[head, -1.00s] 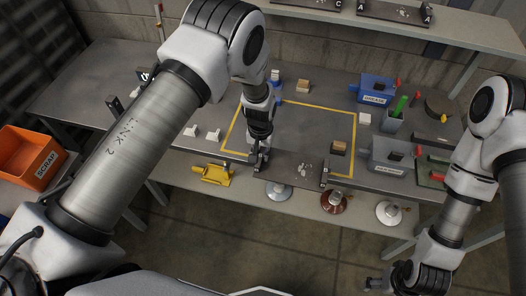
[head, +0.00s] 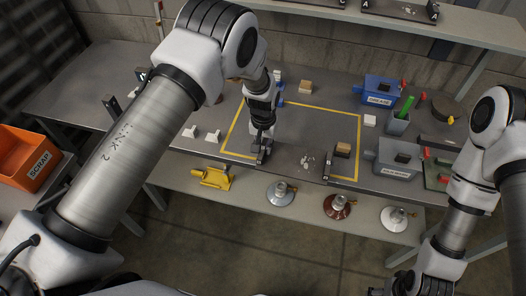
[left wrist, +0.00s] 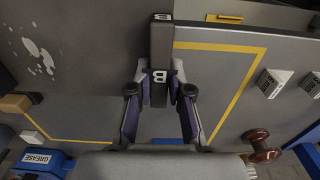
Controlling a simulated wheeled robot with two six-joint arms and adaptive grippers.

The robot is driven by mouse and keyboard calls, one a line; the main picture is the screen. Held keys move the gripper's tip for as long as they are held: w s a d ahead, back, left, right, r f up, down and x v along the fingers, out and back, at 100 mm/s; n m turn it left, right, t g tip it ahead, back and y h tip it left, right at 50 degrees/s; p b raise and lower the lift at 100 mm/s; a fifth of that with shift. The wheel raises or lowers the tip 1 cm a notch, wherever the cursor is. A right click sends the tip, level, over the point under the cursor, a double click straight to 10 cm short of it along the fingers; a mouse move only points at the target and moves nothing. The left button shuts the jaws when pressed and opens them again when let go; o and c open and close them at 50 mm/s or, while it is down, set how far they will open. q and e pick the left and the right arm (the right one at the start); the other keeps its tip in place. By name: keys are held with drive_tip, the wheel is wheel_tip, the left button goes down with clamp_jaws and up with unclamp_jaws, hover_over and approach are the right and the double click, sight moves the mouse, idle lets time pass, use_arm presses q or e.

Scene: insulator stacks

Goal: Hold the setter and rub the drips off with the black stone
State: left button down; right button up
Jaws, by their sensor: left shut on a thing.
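The setter (head: 290,165) is a dark plate with white drips (head: 307,162) on it and an upright end block at each end. It is by the table's front edge, across the yellow outline. My left gripper (head: 263,153) is shut on its left end block. The left wrist view shows that block, marked B (left wrist: 160,60), between the fingers, and the drips (left wrist: 38,55) at upper left. A block with a dark top and tan side (head: 343,150), probably the black stone, stands just behind the setter's right end. My right gripper (head: 375,292) barely shows at the bottom edge.
A grey box (head: 398,160) stands right of the stone, with a blue GREASE box (head: 380,90) behind. White pieces (head: 212,137) lie left of my left gripper. A yellow fixture (head: 212,177) and several stands are on the lower shelf. The middle of the yellow outline is clear.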

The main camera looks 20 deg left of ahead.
use_arm(q)
drive_tip(key=shift+w+a+f+b, duration=0.25)
drive_tip(key=shift+w+f+b, duration=0.15)
drive_tip(key=shift+w+b, duration=1)
drive_tip(key=shift+w+a+f+b, duration=0.25)
drive_tip(key=shift+w+f+b, duration=0.15)
drive_tip(key=shift+w+b, duration=0.95)
drive_tip(key=shift+w+a+f+b, duration=0.25)
drive_tip(key=shift+w+f+b, duration=0.15)
drive_tip(key=shift+w+b, duration=1)
drive_tip(key=shift+w+a+f+b, duration=0.15)
drive_tip(key=shift+w+f+b, duration=0.05)
drive_tip(key=shift+w+b, duration=0.7)
drive_tip(key=shift+w+a+f+b, duration=0.2)
drive_tip(key=shift+w+b, duration=0.45)
drive_tip(key=shift+b, duration=0.3)
drive_tip(key=shift+w+r, duration=0.1)
drive_tip(key=shift+w, duration=0.1)
drive_tip(key=shift+s+f+b, duration=0.1)
drive_tip(key=shift+f+b, duration=0.2)
drive_tip(key=shift+f, duration=0.05)
